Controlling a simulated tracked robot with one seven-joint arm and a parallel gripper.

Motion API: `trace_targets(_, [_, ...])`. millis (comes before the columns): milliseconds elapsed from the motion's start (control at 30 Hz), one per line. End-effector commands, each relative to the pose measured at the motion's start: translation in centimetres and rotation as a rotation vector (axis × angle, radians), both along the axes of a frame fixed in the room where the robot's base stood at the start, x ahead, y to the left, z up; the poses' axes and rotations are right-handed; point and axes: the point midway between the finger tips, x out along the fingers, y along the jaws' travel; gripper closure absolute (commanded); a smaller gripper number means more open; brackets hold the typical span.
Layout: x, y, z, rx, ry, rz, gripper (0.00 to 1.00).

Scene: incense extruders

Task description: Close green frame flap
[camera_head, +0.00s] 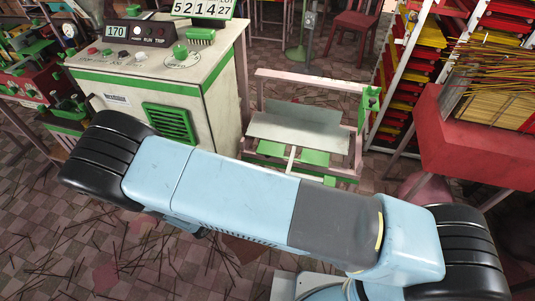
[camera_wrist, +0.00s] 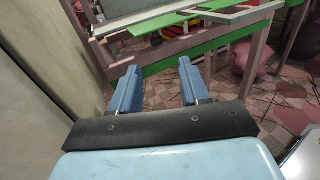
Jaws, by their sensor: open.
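A low pinkish-framed stand (camera_head: 357,147) with green parts is beyond my arm in the head view. A pale grey panel (camera_head: 300,133) lies across it, with green panels (camera_head: 314,157) below. In the wrist view, a green panel (camera_wrist: 165,22) and a pale grey bar (camera_wrist: 240,15) lie above a green crossbar (camera_wrist: 215,50). I cannot tell for certain which piece is the flap. My gripper (camera_wrist: 158,78) is open and empty, with its blue fingers apart in front of the stand's near side. In the head view my arm hides the gripper.
A cream-and-green machine (camera_head: 155,80) stands left of the stand; a pale wall-like side (camera_wrist: 45,60) is close to my gripper's left. At right are a tray rack (camera_head: 415,50) and a red bin (camera_head: 470,145). Thin sticks litter the tiled floor (camera_head: 60,235).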

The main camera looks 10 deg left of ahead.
Motion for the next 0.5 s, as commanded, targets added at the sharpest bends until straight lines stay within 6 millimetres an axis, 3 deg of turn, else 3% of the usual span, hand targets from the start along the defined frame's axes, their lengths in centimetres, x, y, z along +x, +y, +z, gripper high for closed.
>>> trace_targets(233, [0.1,0.2,-0.9,-0.026,-0.008,0.040,0.54])
trace_targets(500, [3.6,-1.6,-0.8,-0.026,-0.009,0.042,0.54])
